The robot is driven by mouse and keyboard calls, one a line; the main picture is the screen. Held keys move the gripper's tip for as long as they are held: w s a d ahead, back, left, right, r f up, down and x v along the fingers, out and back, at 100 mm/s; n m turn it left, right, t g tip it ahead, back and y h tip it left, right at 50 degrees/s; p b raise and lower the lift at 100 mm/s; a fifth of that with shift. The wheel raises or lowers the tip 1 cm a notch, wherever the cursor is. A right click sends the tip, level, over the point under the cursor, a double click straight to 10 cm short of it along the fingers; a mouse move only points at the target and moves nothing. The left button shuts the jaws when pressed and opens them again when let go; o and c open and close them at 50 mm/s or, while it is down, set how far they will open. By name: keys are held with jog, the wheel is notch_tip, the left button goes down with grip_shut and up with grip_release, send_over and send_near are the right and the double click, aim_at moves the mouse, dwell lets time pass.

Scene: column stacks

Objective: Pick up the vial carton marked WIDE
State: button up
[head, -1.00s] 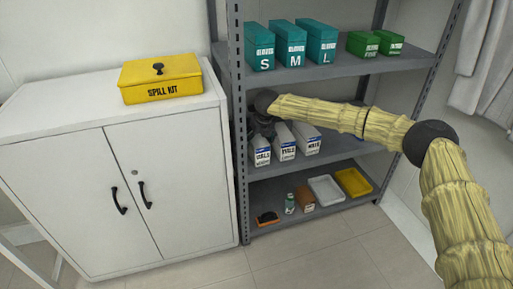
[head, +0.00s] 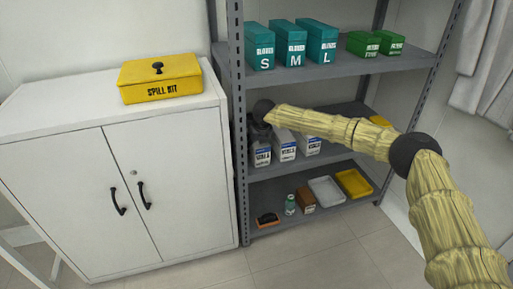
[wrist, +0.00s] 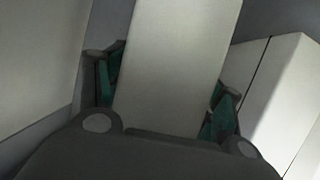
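Several white cartons with blue-topped labels stand side by side on the middle shelf: a left one (head: 262,155), a middle one (head: 286,147) and a right one (head: 309,145). Their small lettering is too blurred to tell which reads WIDE. My gripper (head: 262,118) is at the left carton and hides its top. In the wrist view, my gripper (wrist: 165,95) has its green-padded fingers apart, one on each side of a white carton (wrist: 172,65). Any firm contact with the pads is not clear. The carton still rests on the shelf.
A neighbouring white carton (wrist: 285,85) stands close on the right. The shelf upright (head: 238,120) is close on the left. Glove boxes (head: 290,45) stand on the shelf above; trays (head: 326,190) lie below. A white cabinet (head: 110,180) carries a yellow spill kit (head: 160,80).

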jog(key=shift+c, duration=1)
jog(key=shift+r, duration=0.1)
